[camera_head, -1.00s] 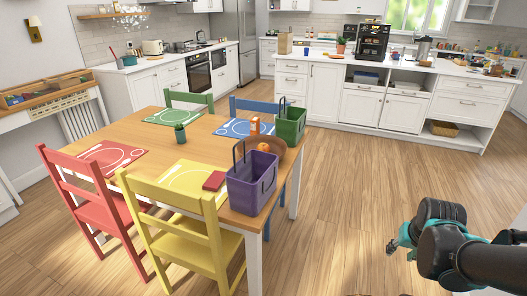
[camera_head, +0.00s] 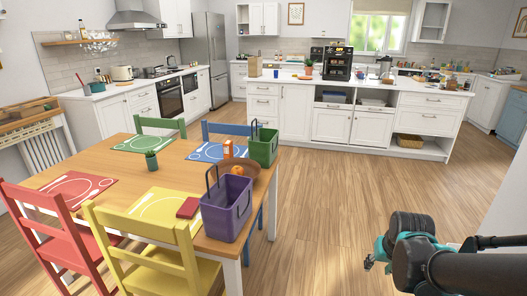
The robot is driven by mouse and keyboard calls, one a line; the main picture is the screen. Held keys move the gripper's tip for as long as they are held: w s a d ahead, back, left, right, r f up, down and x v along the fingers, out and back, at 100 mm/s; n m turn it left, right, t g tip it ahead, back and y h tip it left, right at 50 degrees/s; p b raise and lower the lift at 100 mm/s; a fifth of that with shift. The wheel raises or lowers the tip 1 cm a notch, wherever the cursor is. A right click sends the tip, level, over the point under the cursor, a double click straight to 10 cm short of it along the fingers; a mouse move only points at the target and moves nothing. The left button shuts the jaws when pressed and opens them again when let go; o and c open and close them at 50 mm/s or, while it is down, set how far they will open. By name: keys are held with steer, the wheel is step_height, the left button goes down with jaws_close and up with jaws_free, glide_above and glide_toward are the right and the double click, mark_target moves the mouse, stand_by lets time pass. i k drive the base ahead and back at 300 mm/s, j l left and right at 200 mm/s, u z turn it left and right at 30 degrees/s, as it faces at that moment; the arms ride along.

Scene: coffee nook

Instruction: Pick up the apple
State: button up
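I cannot make out an apple for certain. A round orange-coloured fruit (camera_head: 237,170) lies in a brown bowl (camera_head: 254,167) on the dining table, partly hidden by the purple basket; it looks more like an orange. My gripper (camera_head: 369,263) is at the lower right, over the wooden floor, well away from the table. It is small and partly hidden by my own arm, so its opening is unclear. I see nothing held in it.
The wooden table (camera_head: 185,163) carries a purple basket (camera_head: 227,207), a green basket (camera_head: 263,147) and coloured placemats. Red and yellow chairs (camera_head: 150,262) stand at its near side. A white counter (camera_head: 280,115) with a coffee machine (camera_head: 338,62) is behind. The floor between is clear.

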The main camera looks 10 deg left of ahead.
mark_target(236, 170)
steer(key=i+u, duration=0.15)
steer(key=i, duration=0.35)
steer(key=i+l+u, duration=0.2)
steer(key=i, duration=0.3)
steer(key=i+l+u, duration=0.15)
steer(key=i, duration=0.3)
